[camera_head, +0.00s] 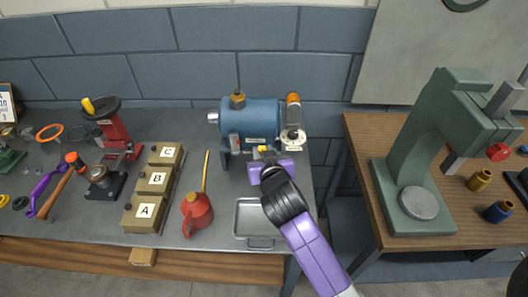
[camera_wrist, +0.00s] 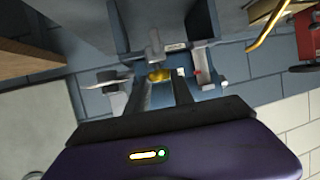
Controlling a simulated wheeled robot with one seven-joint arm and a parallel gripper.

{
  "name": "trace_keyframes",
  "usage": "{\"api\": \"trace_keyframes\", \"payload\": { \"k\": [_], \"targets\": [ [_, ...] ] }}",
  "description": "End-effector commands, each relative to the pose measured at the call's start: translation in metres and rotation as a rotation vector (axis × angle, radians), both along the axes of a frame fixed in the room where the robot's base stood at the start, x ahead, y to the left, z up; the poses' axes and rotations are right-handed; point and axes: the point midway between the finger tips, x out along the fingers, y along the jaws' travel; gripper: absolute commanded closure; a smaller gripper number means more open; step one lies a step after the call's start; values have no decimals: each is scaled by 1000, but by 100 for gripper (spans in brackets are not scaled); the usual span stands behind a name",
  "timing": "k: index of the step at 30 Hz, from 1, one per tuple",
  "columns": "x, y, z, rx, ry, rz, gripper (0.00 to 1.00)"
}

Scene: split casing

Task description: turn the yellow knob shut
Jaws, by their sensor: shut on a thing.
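The yellow knob (camera_head: 262,149) is on the front underside of the blue cylindrical casing (camera_head: 262,118), mostly hidden by my gripper in the head view. In the wrist view the knob (camera_wrist: 159,76) shows between my two dark fingers. My gripper (camera_head: 266,158) reaches up to it from the front right and is shut on it. The knob's exact turn angle cannot be read.
A grey metal tray (camera_head: 239,218) lies below my arm. A red oil can (camera_head: 197,213) with a long yellow spout stands to the left, beside boxes A, B and C (camera_head: 156,180). A green press (camera_head: 414,160) stands on the separate wooden table at the right, across a gap.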

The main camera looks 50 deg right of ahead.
Motion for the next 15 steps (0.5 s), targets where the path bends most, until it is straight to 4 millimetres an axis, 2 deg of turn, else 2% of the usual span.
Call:
{"api": "trace_keyframes", "payload": {
  "k": [10,11,12,15],
  "targets": [
    [0,1,-1,2,3,-1,100],
    [0,1,-1,2,3,-1,68],
    [0,1,-1,2,2,0,63],
    [0,0,-1,2,3,-1,63]
  ]
}}
